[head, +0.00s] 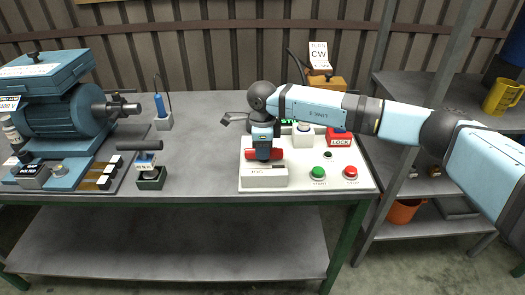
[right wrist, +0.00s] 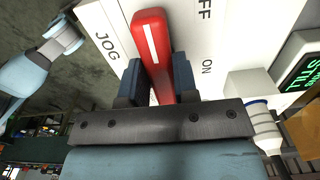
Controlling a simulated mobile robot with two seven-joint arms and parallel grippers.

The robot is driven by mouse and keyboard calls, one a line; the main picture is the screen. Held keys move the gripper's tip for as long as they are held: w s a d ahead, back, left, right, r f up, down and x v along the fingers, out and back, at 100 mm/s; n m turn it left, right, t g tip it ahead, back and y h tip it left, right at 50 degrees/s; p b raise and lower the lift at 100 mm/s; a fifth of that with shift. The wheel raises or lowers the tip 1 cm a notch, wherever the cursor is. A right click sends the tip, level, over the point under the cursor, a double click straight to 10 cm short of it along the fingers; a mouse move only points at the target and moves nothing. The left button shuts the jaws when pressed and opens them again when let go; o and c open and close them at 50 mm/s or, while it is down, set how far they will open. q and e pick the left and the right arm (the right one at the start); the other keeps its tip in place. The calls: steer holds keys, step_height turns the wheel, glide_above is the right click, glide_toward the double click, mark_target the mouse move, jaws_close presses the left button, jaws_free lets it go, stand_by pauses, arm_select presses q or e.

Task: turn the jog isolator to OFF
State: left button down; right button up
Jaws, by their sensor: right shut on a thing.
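The jog isolator (head: 264,177) is a white box at the front left of the white panel (head: 330,186), with "JOG" on its front. Its red handle (head: 276,154) has a white line, clear in the right wrist view (right wrist: 150,40). There the label JOG is left of the handle, part of OFF is at the top right and ON is at the right. My right gripper (head: 264,153) reaches down from above and is shut on the red handle, with one finger on each side. The fingers hide part of the handle. My left gripper is not in view.
A green START button (head: 318,173), a red STOP button (head: 350,172) and a red LOCK box (head: 339,138) are on the panel. A blue motor (head: 62,107) stands at the left. The bench (head: 210,150) is clear just left of the panel.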

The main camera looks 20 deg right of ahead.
steer(key=shift+r+n, duration=0.1)
steer(key=shift+n, duration=0.2)
steer(key=o, duration=0.9)
step_height(320, 180, up, 14)
steer(key=shift+f, duration=0.1)
